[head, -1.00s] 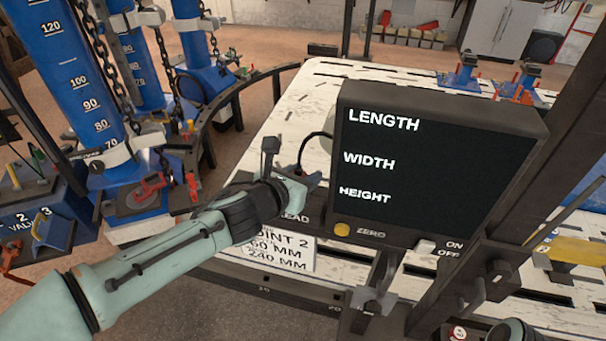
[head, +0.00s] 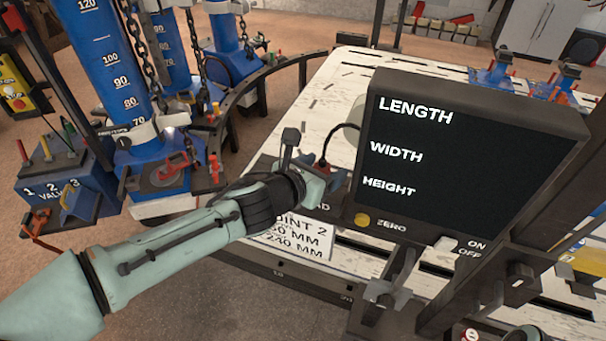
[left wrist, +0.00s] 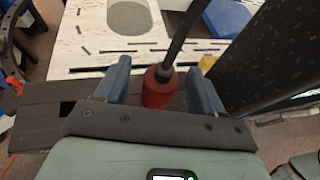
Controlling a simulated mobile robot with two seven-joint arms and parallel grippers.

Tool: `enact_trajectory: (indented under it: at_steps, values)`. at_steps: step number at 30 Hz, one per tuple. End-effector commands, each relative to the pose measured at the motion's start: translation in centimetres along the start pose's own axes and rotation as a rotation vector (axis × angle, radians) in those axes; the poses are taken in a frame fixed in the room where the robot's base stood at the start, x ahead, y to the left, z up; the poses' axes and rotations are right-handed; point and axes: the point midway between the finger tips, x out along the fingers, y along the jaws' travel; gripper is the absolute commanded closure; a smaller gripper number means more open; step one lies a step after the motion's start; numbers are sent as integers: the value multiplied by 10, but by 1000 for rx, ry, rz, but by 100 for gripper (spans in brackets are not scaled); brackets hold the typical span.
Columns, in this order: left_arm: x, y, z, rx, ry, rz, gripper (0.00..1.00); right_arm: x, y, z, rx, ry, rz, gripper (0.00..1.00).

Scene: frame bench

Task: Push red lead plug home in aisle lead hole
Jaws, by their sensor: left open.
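The red lead plug (left wrist: 160,90) stands between the two fingers of my left gripper (left wrist: 160,88) in the left wrist view. A black lead runs up from its top. The gripper is open, with a finger on each side of the plug and a visible gap at each. In the head view the plug (head: 322,165) shows as a small red piece just behind my left gripper (head: 326,180), at the display's left side. The lead hole is hidden, so I cannot tell how deep the plug sits.
A large black display (head: 455,150) reading LENGTH, WIDTH, HEIGHT stands close to the gripper's right. Below it are a yellow ZERO button (head: 362,220) and an ON/OFF switch (head: 442,243). A white slotted bench (head: 355,75) lies behind. Blue towers with chains stand at left.

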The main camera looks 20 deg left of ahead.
Motion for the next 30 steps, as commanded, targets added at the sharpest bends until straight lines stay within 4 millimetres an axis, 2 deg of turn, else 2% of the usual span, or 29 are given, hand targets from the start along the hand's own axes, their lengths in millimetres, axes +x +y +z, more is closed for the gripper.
enact_trajectory:
  at_steps: [1,9,15,21,30]
  values:
    - [-13,0,4,1,-4,2,31,-8,-3,0,-1,3,-1,100]
    - [-76,0,8,2,-7,1,31,-45,-18,-6,-6,18,-6,100]
    - [-106,0,6,1,-5,0,31,-68,-28,-12,-11,30,-10,100]
    - [-116,0,2,0,-3,0,31,-74,-32,-14,-12,34,-12,100]
    - [-116,0,0,0,-1,0,31,-73,-31,-14,-12,33,-11,100]
